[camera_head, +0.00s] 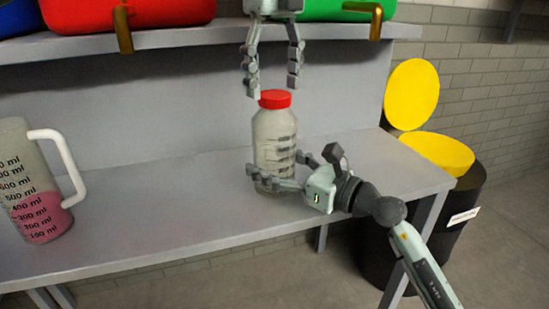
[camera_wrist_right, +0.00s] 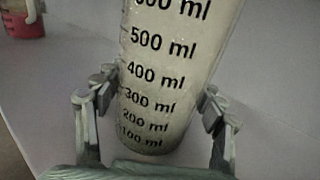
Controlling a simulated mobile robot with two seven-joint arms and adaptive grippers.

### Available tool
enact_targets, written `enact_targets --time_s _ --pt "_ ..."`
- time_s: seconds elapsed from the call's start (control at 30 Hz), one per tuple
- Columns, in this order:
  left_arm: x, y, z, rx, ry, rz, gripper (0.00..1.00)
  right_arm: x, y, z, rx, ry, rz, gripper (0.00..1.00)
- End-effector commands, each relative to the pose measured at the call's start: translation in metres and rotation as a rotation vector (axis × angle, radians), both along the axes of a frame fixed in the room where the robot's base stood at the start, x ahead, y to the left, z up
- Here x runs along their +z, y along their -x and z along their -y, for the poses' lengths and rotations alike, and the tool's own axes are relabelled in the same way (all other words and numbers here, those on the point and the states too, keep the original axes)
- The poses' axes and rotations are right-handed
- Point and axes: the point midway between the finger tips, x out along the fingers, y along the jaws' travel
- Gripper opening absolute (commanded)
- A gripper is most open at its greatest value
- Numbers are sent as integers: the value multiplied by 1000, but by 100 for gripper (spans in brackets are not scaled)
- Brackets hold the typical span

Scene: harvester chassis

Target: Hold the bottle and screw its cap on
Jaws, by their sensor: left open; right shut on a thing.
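The bottle (camera_head: 270,138) is translucent with black volume marks and stands upright on the table. The red cap (camera_head: 275,99) sits on its top; whether it is threaded tight I cannot tell. My right gripper (camera_head: 283,170) is shut on the lower part of the bottle from the right side. In the right wrist view the bottle (camera_wrist_right: 170,75) fills the middle, with the fingers of my right gripper (camera_wrist_right: 160,112) on both sides of it. My left gripper (camera_head: 272,85) points down from above, open, with its fingertips just above and to either side of the cap.
A measuring jug (camera_head: 30,190) with pink liquid and a white handle stands on the table (camera_head: 150,212) at the left. A shelf (camera_head: 185,38) with coloured containers runs behind. A black bin (camera_head: 468,205) with a yellow lid stands at the right. The table between jug and bottle is clear.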

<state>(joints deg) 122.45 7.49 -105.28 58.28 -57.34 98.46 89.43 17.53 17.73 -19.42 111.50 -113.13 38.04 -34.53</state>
Motion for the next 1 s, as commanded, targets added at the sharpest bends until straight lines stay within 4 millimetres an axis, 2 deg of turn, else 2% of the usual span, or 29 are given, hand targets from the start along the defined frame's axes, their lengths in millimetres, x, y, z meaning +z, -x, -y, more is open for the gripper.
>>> enact_targets --time_s 0.17,0.47,0.87,0.9,1.0 --pt "-13 0 0 0 1 -1 65 0 0 0 0 0 0 0" --pt "-14 0 0 0 0 0 65 0 0 0 0 0 0 0" --pt "-14 0 0 0 0 0 15 0 0 0 0 0 0 0" --pt "-14 0 0 0 0 0 50 0 0 0 0 0 0 0" --pt "-14 0 0 0 0 0 62 0 0 0 0 0 0 0"
